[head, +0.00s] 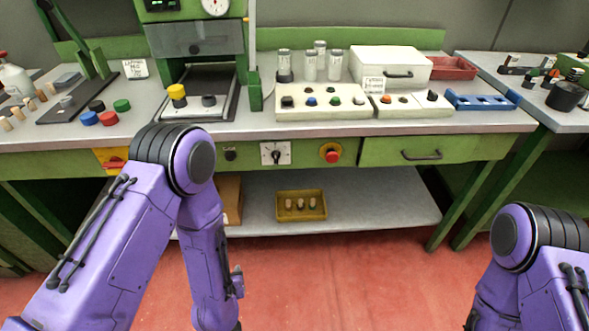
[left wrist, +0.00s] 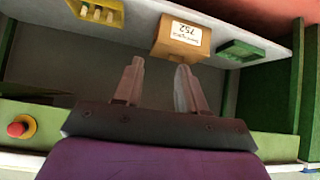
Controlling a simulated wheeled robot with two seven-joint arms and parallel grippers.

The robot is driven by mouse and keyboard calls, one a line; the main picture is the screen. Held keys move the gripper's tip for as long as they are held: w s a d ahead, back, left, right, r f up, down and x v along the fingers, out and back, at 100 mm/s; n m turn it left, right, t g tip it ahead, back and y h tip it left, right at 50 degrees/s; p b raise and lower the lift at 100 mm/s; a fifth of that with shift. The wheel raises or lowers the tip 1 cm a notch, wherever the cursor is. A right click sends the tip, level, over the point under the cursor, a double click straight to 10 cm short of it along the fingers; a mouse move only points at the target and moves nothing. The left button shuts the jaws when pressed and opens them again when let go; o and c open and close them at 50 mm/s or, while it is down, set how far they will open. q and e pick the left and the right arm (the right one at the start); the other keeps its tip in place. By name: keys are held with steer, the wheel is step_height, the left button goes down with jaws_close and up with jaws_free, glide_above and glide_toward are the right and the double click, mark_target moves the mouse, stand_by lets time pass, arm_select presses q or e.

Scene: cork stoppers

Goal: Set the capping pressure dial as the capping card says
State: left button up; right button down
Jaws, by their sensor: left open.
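A dial (head: 275,153), a dark knob on a white square plate, is on the green front rail of the bench. Its setting is too small to read. Two small printed cards, one at the back left (head: 135,69) and one against the white case (head: 374,85), have text too small to read; I cannot tell which is the capping card. My left gripper (left wrist: 157,82) is open and empty in the left wrist view, with the lower shelf beyond its fingers. In the head view my left arm hangs before the bench, its fingers unseen. My right gripper is out of view.
A red button (head: 332,154) and a small black knob (head: 230,154) flank the dial. A red switch on a yellow plate (head: 113,160) is further left. A yellow tray (head: 301,205) and a cardboard box (left wrist: 183,38) stand on the lower shelf. Bottles and coloured caps occupy the bench top.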

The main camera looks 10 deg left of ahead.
arm_select(q)
steer(key=w+d+r+m+t+b, duration=0.1)
steer(key=w+d+r+t, duration=0.1)
steer(key=w, duration=0.3)
steer(key=w+d+r+t+b, duration=0.1)
steer(key=w+d+r+t, duration=0.1)
steer(key=w, duration=0.3)
steer(key=t+y+b, duration=0.2)
steer(key=t, duration=0.3)
glide_toward(276, 159)
steer(key=x, duration=0.7)
steer(key=shift+w+a+r, duration=0.1)
steer(key=shift+w+r, duration=0.05)
steer(key=shift+w+a+m, duration=0.15)
steer(key=shift+w+m, duration=0.15)
steer(key=shift+w, duration=0.25)
jaws_close()
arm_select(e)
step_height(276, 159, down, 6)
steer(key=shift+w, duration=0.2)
